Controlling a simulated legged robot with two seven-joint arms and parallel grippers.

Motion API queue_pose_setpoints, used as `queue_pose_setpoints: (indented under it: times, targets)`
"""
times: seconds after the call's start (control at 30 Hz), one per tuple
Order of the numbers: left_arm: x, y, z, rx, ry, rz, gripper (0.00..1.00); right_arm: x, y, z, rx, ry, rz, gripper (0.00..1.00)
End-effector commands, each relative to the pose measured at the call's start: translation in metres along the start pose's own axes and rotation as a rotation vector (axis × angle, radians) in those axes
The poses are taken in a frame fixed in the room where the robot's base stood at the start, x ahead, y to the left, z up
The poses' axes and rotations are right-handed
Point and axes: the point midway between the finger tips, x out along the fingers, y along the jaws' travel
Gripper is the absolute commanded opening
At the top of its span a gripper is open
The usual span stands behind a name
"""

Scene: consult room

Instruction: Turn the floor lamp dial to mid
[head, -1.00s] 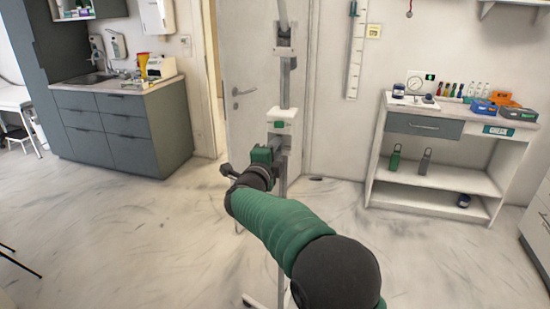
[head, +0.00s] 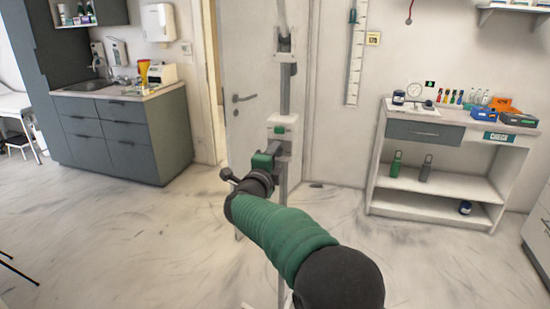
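The floor lamp (head: 285,95) is a tall grey pole standing in front of the door, with a white foot low in the picture. A white box with a green patch (head: 283,128) sits on the pole at mid height; a dial cannot be made out. My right arm, with a green sleeve, reaches up from the lower right. My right gripper (head: 268,162) is at the pole, just below the white box. Its fingers are small and overlap the pole, so I cannot tell whether they are open, shut or touching. My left gripper is not in view.
A white shelf unit (head: 385,168) with bottles and small boxes stands at the right. A grey cabinet with a sink (head: 125,140) stands at the left. A door (head: 240,140) is behind the lamp. The floor (head: 120,235) around is mostly clear.

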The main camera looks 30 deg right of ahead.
Motion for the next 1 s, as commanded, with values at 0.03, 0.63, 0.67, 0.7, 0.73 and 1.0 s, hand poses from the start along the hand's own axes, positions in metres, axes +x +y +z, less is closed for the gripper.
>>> queue_pose_setpoints:
  times: [0.03, 0.63, 0.67, 0.7, 0.73, 1.0]
  targets:
    - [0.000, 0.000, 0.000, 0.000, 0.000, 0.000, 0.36, 0.000, -0.001, 0.000, 0.000, 0.000, -0.001, 0.46]
    - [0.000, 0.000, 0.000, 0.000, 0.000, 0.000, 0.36, -0.113, -0.001, 0.001, 0.001, -0.004, -0.001, 0.46]
    - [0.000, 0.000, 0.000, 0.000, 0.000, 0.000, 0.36, -0.121, 0.000, 0.001, 0.000, -0.005, 0.000, 0.46]
    - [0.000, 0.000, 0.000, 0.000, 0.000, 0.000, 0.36, -0.131, 0.000, 0.001, 0.001, -0.004, 0.001, 0.46]
    - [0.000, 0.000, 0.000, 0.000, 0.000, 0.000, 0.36, -0.137, 0.000, 0.001, 0.000, -0.004, 0.000, 0.46]
    - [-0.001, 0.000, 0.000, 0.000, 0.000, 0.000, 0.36, -0.167, 0.001, 0.001, 0.000, 0.000, 0.000, 0.46]
